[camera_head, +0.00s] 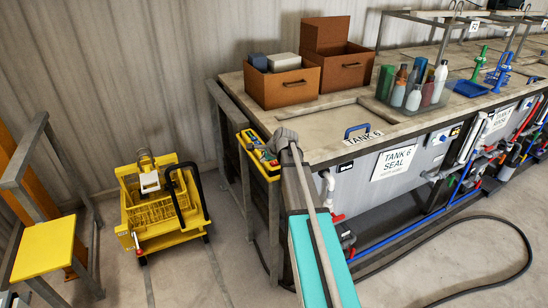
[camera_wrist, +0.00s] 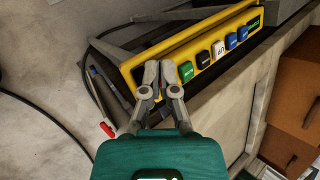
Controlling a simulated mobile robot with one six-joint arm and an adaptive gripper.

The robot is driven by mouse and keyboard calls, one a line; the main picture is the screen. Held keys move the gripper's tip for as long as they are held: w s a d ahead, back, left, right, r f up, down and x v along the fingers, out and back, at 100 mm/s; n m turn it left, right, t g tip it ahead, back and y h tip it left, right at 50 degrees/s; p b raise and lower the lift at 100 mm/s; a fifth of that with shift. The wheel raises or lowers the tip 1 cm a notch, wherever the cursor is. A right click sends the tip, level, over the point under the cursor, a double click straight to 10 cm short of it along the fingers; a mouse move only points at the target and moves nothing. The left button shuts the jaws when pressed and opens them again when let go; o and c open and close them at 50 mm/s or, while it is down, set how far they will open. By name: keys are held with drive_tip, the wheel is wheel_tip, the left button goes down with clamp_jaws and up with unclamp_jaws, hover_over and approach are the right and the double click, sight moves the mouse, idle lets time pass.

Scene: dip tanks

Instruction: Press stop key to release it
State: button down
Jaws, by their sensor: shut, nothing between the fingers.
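A yellow key panel (camera_head: 264,172) is fixed at the left end of the tank bench, and it runs across the upper part of the wrist view (camera_wrist: 133,64). Its row of keys includes a green key (camera_wrist: 186,71), a black key (camera_wrist: 203,60), a white key (camera_wrist: 218,49) and blue keys (camera_wrist: 236,37). I cannot tell which key is the stop key; the labels are too small, and my fingers cover part of the panel's near end. My gripper (camera_wrist: 161,68) is shut and empty, its fingertips over that end beside the green key. I cannot tell whether they touch.
A yellow mop cart (camera_head: 165,235) and a yellow-topped step (camera_head: 43,248) stand left. A black hose (camera_head: 440,217) lies on the floor. Floor between cart and bench is clear.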

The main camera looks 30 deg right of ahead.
sight(275, 163)
drive_tip(key=w+d+r+m+t+p, duration=0.1)
drive_tip(key=w+d+r+m+p, duration=0.1)
drive_tip(key=w+d+r+m, duration=0.2)
drive_tip(key=d, duration=0.3)
drive_tip(key=shift+r+m+t, duration=0.3)
drive_tip(key=shift+f, duration=0.15)
wheel_tip(275, 163, down, 8)
drive_tip(key=b, duration=0.8)
drive_tip(key=shift+f+b, duration=0.25)
drive_tip(key=shift+b, duration=0.1)
drive_tip(key=shift+f, duration=0.15)
idle(1.1)
drive_tip(key=shift+f+b, duration=0.3)
drive_tip(key=shift+b, duration=0.15)
drive_tip(key=shift+f+b, duration=0.4)
idle(0.9)
drive_tip(key=shift+r, duration=0.1)
idle(0.3)
drive_tip(key=shift+r+p, duration=0.8)
drive_tip(key=shift+p, duration=0.1)
